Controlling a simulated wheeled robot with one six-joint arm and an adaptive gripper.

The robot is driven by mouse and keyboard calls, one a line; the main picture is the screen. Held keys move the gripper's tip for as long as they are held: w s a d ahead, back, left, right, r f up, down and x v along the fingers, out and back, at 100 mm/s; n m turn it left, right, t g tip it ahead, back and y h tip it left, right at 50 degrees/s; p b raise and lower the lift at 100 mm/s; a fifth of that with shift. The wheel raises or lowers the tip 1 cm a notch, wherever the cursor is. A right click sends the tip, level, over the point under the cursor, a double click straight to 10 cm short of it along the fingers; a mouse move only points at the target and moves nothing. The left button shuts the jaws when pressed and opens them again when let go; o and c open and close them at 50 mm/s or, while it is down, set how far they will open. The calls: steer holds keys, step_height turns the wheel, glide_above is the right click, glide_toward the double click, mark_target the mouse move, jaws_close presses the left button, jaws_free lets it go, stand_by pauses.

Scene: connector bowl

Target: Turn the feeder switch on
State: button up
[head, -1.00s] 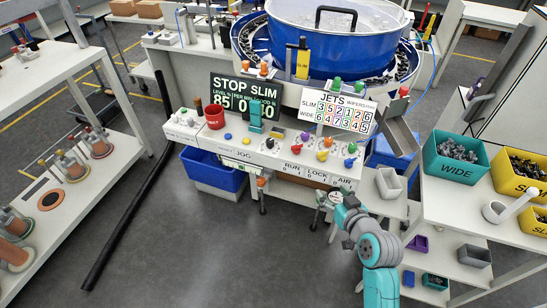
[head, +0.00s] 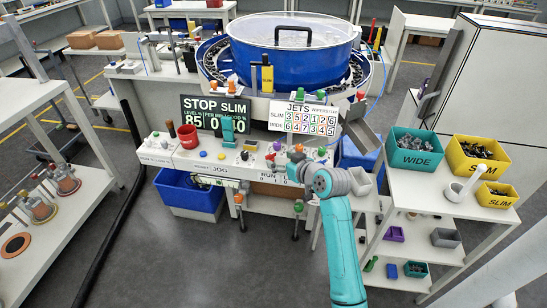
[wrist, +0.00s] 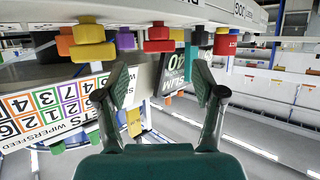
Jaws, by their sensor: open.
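The white control panel (head: 212,163) stands below the blue bowl feeder, with coloured knobs along its top and JOG and RUN lettering on its front. I cannot make out a label that names the feeder switch. A black knob (head: 245,155) and a red one (head: 270,157) stand near RUN. My gripper (head: 297,170) is at the panel's right part and hides some knobs and lettering there. In the wrist view my gripper (wrist: 161,88) is open and empty, fingers wide apart. An orange-red knob (wrist: 158,40), a purple knob (wrist: 126,40) and a black knob (wrist: 200,36) hang upside down beyond the fingertips.
The blue bowl (head: 290,52) is behind the panel. The display (head: 215,112) reads STOP SLIM; the JETS board (head: 303,118) is beside it. A metal chute (head: 362,134) and a teal WIDE bin (head: 415,150) are at right.

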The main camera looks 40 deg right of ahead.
mark_target(271, 155)
steer(key=shift+x, duration=2.3)
steer(key=c, duration=1.1)
steer(key=shift+c, duration=0.2)
